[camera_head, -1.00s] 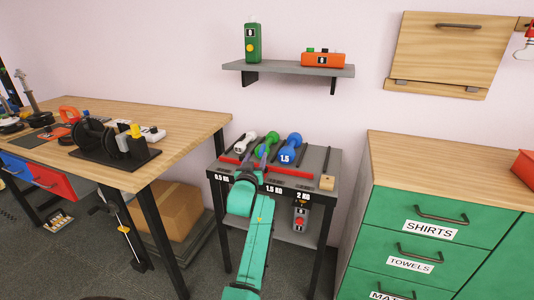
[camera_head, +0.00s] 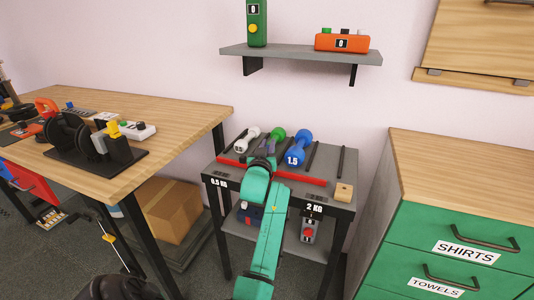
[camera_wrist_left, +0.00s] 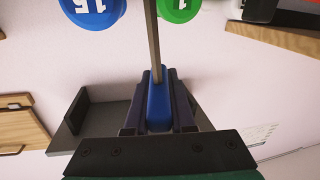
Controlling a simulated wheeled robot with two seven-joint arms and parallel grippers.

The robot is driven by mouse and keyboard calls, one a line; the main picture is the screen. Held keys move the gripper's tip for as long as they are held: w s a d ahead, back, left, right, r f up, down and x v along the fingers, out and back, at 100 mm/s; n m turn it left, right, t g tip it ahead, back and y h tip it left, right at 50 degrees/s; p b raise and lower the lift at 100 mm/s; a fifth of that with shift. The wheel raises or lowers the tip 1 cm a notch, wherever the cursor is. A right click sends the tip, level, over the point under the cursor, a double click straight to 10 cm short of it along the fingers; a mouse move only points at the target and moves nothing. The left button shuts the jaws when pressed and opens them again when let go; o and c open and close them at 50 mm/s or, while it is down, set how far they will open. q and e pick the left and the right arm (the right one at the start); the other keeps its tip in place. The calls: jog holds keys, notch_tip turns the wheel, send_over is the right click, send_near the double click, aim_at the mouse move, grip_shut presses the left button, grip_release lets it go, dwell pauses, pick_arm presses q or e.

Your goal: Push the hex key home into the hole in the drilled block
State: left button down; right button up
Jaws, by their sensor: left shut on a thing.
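The drilled block (camera_head: 343,192) is a small pale wooden block with a dark hole, at the front right corner of the dumbbell rack. My left gripper (camera_head: 264,157) is over the left-middle of the rack, left of the block and clearly apart from it. In the left wrist view it is shut on the hex key's blue handle (camera_wrist_left: 158,105). The key's straight metal shaft (camera_wrist_left: 153,40) sticks out beyond the fingers, and its tip is out of frame. In the head view the arm and gripper mostly hide the key. The right gripper is not in view.
White, green and blue dumbbells (camera_head: 297,148) lie on the rack close to my left gripper. A red strip (camera_head: 301,178) crosses the rack's front. A grey wall shelf (camera_head: 300,55) hangs above. A wooden table (camera_head: 180,112) stands left and a green-drawered cabinet (camera_head: 460,215) right.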

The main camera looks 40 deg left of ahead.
pick_arm(q)
jog(key=shift+w+f, duration=0.1)
jog(key=shift+f, duration=0.1)
jog(key=shift+a+f, duration=0.1)
jog(key=shift+w+r, duration=0.1)
jog(key=shift+r, duration=0.4)
notch_tip(320, 180, up, 19)
jog(key=p, duration=0.2)
dwell(0.6)
